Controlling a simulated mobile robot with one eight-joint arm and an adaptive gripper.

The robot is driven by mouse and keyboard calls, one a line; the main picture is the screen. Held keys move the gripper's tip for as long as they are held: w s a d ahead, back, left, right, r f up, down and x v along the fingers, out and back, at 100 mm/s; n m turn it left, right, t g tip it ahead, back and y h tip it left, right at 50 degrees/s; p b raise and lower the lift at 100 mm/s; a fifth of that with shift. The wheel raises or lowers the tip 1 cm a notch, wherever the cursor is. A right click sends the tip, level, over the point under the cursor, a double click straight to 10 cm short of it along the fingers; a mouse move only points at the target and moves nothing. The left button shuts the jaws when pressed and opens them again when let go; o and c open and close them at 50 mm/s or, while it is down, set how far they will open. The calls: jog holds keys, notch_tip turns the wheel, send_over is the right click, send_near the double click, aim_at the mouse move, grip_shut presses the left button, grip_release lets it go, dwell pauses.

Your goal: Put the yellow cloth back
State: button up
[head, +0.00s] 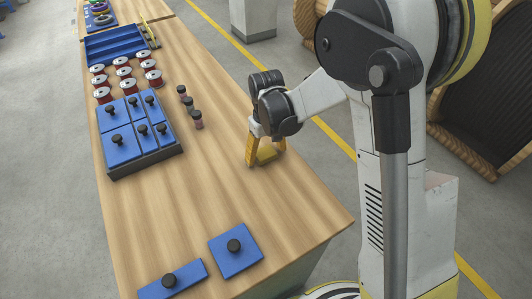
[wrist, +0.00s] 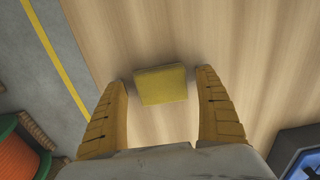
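The yellow cloth (head: 266,153) is a small folded block at the right edge of the wooden table. In the wrist view the cloth (wrist: 161,86) lies flat on the wood, slightly turned. My gripper (head: 265,157) points down over it, with one yellow finger on each side. In the wrist view my gripper (wrist: 162,80) is open, with a gap between each finger and the cloth. Whether the fingertips touch the table is hard to tell.
Left of my gripper stand several small dark-topped jars (head: 190,105) and a box with blue knobbed lids (head: 165,152). Red spools (head: 123,73) and a blue tray (head: 115,44) are farther back. Two loose blue lids (head: 236,262) lie at the front. The table's middle is clear.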

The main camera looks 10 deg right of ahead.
aim_at(266, 153)
jog(key=shift+r, duration=0.1)
notch_tip(266, 153, up, 12)
jog(key=p, duration=0.5)
jog(key=s+d+r+m+t, duration=0.2)
jog(key=s+d+r, duration=0.3)
jog(key=s, duration=0.4)
jog(key=s+d+r+m+t, duration=0.2)
jog(key=s+d+r+t, duration=0.3)
jog(key=s, duration=0.4)
notch_tip(266, 153, up, 2)
jog(key=shift+s+d+m, duration=0.3)
jog(key=shift+s+d, duration=0.05)
jog(key=shift+d, duration=0.15)
